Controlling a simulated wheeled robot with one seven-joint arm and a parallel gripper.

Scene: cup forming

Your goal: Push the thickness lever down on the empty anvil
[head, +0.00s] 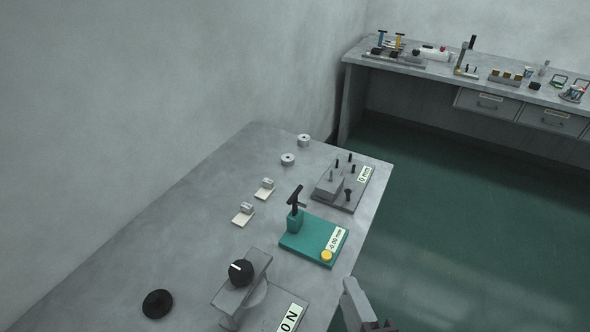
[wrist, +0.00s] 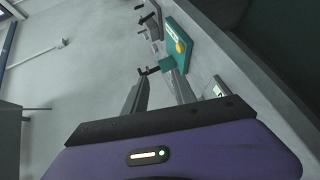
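The thickness gauge (head: 312,243) has a flat teal base on the grey table, with a teal post at its back left. Its black lever (head: 295,197) stands raised on top of the post. The base carries a display reading about -0.80 mm and a round yellow knob (head: 327,256). No workpiece shows on the gauge, though the anvil itself is too small to make out. The gauge also shows in the wrist view (wrist: 186,38), beyond my fingertips. My gripper (wrist: 163,82) has its two fingers apart and nothing between them. In the head view, my arm shows at the bottom, right of the table edge.
A grey fixture with black pegs (head: 342,186) stands behind the gauge. A device with a black dial (head: 241,272) is in front. Small cream blocks (head: 264,189), metal rings (head: 288,159) and a black disc (head: 157,304) lie leftward. A cluttered bench (head: 420,67) stands far right.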

